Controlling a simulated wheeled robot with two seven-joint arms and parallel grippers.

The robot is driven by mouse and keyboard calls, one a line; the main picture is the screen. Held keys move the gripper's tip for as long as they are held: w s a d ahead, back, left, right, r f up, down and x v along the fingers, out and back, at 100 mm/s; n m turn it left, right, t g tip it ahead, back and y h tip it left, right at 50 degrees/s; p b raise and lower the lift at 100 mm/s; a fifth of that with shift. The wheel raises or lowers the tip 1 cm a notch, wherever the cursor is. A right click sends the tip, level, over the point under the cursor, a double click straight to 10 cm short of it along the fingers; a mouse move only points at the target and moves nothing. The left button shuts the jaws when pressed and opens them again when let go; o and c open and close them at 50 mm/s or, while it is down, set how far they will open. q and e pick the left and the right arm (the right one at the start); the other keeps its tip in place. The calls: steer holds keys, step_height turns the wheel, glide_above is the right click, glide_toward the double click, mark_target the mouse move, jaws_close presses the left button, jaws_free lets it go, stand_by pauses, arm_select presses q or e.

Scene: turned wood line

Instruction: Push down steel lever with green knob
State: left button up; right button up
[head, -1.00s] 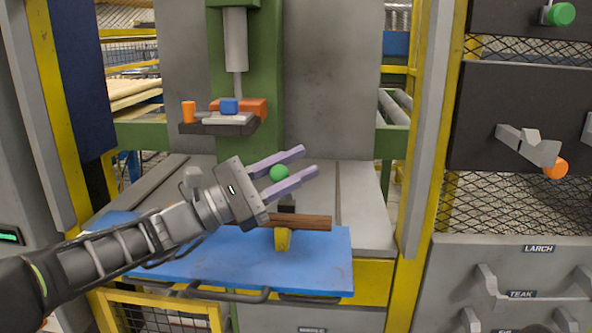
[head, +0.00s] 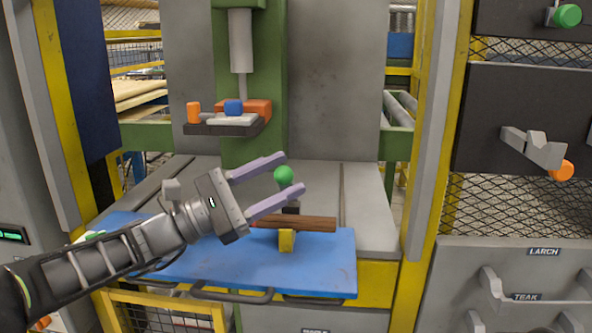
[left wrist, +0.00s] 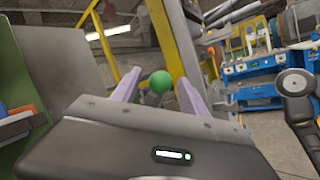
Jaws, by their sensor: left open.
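The green knob (head: 284,175) shows in the head view above the workbench, between the tips of my left gripper (head: 293,172) in the picture. In the left wrist view, the knob (left wrist: 160,82) lies between the two purple fingers (left wrist: 158,84), with clear space on both sides. My left gripper is open and holds nothing; I see no contact with the knob. The steel lever's shaft is hidden or too small to make out. My right gripper is in neither view.
Below the knob, a brown wooden bar (head: 312,224) rests on a yellow support (head: 287,241) over a blue plate (head: 325,269). Behind stands a green press column (head: 265,60) with a dark shelf (head: 222,129). Another green knob (head: 567,15) is at upper right.

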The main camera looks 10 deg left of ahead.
arm_select(q)
steer(key=v, duration=0.3)
steer(key=shift+s+a+f, duration=0.1)
steer(key=shift+s+a, duration=0.1)
steer(key=shift+a, duration=0.15)
steer(key=shift+c, duration=0.3)
